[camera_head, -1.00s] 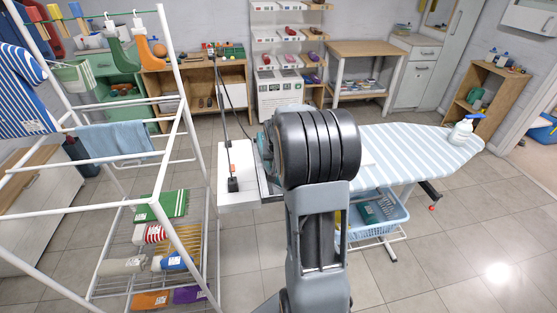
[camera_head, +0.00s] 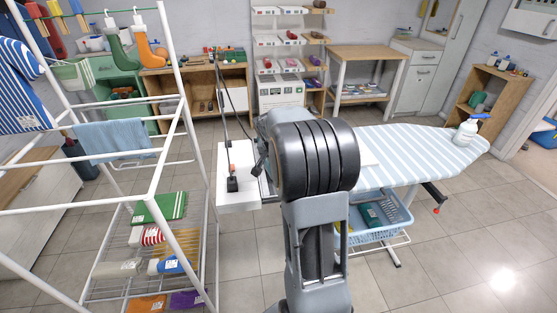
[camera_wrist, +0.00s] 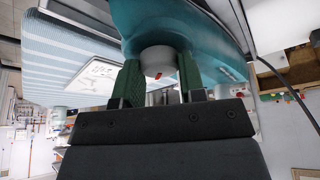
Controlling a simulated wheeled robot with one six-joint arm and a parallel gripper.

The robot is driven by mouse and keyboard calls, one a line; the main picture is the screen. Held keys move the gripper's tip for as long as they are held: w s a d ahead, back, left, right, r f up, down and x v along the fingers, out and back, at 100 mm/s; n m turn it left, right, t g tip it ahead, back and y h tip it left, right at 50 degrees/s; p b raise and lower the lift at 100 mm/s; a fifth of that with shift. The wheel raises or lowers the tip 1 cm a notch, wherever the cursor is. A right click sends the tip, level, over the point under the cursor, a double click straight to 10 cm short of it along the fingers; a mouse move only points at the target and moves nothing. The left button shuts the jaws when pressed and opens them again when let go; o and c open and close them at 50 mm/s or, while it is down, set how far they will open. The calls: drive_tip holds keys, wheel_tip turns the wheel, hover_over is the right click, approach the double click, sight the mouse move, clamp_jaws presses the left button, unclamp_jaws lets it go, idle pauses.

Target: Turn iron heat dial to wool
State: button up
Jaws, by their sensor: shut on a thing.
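The iron (camera_wrist: 200,22) is teal and shows at the top of the wrist view. Its round pale grey heat dial (camera_wrist: 157,58) has a small red mark at its lower edge. My gripper (camera_wrist: 160,74) is shut on the dial, with one dark green finger pad on each side. Markings for wool cannot be made out. In the head view my own arm hides the iron and the dial.
The striped ironing board (camera_head: 415,145) extends right, with a spray bottle (camera_head: 466,132) at its far end and a blue basket (camera_head: 385,232) below. A white drying rack (camera_head: 155,185) stands left. A white side shelf (camera_head: 238,190) carries a cord.

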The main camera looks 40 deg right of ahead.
drive_tip(key=o, duration=0.6)
drive_tip(key=shift+o, duration=0.2)
drive_tip(key=v, duration=1.3)
drive_tip(key=shift+a+r+p, duration=0.2)
drive_tip(key=shift+r+p, duration=0.15)
drive_tip(key=shift+p, duration=0.1)
